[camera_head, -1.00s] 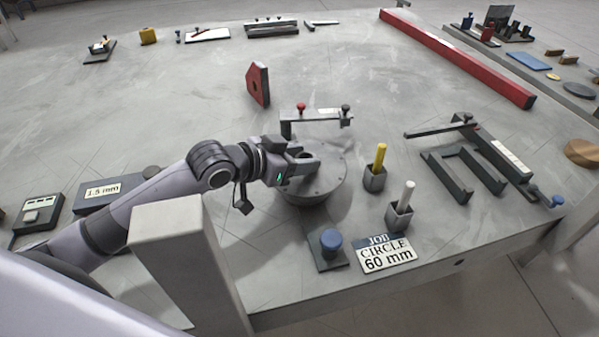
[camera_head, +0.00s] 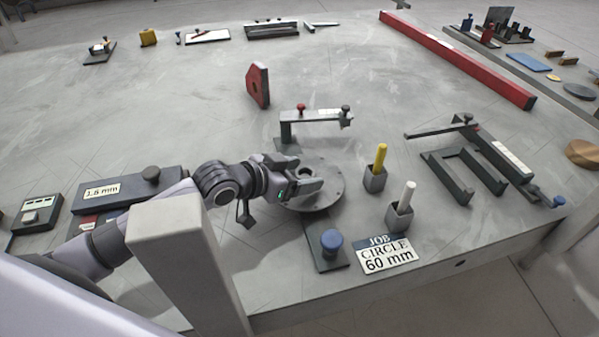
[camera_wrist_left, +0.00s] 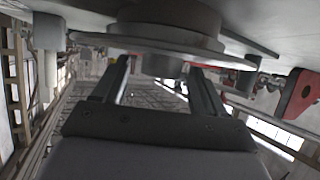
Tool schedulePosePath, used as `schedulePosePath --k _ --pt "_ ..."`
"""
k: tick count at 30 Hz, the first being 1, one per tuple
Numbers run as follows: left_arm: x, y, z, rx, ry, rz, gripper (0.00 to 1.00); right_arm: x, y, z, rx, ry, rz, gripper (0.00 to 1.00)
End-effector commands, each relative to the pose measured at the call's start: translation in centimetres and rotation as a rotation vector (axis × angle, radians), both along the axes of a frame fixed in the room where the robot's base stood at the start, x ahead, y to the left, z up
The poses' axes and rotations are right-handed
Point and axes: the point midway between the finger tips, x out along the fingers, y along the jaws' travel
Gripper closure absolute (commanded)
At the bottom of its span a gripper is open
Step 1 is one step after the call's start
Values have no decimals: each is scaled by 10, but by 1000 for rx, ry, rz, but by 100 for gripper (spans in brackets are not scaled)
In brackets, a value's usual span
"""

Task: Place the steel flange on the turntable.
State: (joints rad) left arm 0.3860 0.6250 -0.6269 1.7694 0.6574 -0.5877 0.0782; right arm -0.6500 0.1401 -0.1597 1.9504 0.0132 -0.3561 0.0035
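The steel flange is a round grey disc with small holes near its rim (camera_head: 334,190). In the head view it lies level over the turntable, which it mostly hides. In the left wrist view the flange's wide disc (camera_wrist_left: 165,48) shows at the top, with a short round hub (camera_wrist_left: 160,66). My left gripper (camera_head: 308,176) comes in from the left, low over the disc. Its two fingers stand apart on either side of the hub, with narrow gaps showing in the wrist view. Exact contact between flange and turntable is hidden. My right gripper is out of view.
A dark bracket arm with red and black knobs (camera_head: 315,116) stands just behind the disc. Yellow-pin (camera_head: 377,170) and white-pin (camera_head: 401,210) holders stand right. A blue knob (camera_head: 331,241) and a job card (camera_head: 387,256) are in front. A red block (camera_head: 259,85) stands behind.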

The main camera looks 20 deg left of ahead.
Motion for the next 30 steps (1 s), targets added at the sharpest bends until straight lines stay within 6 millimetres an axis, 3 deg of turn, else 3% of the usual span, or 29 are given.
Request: schedulePosePath --k 8,22,30 --pt "-6 5 6 2 1 0 28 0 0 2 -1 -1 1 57" --pt "-69 45 42 4 2 -1 28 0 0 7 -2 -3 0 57" --pt "-88 58 53 1 1 0 28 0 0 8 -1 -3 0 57"
